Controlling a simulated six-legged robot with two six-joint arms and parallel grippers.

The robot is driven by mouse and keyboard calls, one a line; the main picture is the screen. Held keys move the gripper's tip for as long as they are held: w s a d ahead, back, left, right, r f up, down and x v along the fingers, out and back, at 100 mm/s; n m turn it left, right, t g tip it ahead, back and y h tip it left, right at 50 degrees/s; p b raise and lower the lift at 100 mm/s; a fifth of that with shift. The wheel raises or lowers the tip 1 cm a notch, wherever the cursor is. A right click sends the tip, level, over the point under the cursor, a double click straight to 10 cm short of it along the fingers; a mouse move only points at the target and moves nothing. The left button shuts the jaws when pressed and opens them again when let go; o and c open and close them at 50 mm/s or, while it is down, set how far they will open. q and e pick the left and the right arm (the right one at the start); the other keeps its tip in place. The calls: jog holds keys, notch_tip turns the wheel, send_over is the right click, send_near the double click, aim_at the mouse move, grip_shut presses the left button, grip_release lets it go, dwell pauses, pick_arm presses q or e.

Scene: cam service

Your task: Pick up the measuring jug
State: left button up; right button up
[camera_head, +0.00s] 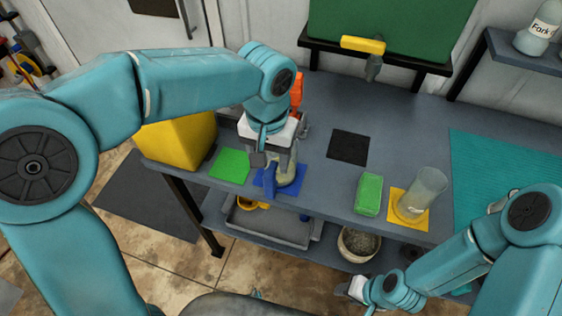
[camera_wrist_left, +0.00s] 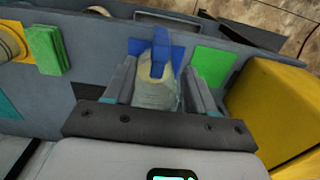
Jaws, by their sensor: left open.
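A clear vessel with a blue handle (camera_head: 286,171), which looks like the measuring jug, stands on a blue square (camera_head: 299,173) near the bench's front edge. My left gripper (camera_head: 272,158) is open above and around it, partly hiding it. In the left wrist view the jug (camera_wrist_left: 155,92) lies between the two spread fingers of my left gripper (camera_wrist_left: 161,80), its blue handle pointing away. Whether the fingers touch it cannot be told. My right gripper (camera_head: 352,289) is low at the front, away from the jug; its jaws are too unclear to read.
A green square (camera_head: 231,165) and a yellow bin (camera_head: 178,140) lie left of the jug. To the right are a black square (camera_head: 348,147), a green block (camera_head: 369,193) and a clear cylinder (camera_head: 421,193) on a yellow square.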

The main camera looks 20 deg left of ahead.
aim_at(269, 171)
pick_arm(q)
notch_tip(269, 171, down, 3)
jog(key=shift+r, duration=0.1)
jog(key=shift+s+a+f, duration=0.1)
jog(key=shift+s+f, duration=0.1)
jog(key=shift+f, duration=0.3)
jog(key=f, duration=0.2)
jog(key=f+p, duration=0.1)
jog(key=f, duration=0.1)
jog(key=shift+w, duration=0.35)
jog(key=shift+s+f, duration=0.1)
jog(key=shift+f, duration=0.2)
grip_shut()
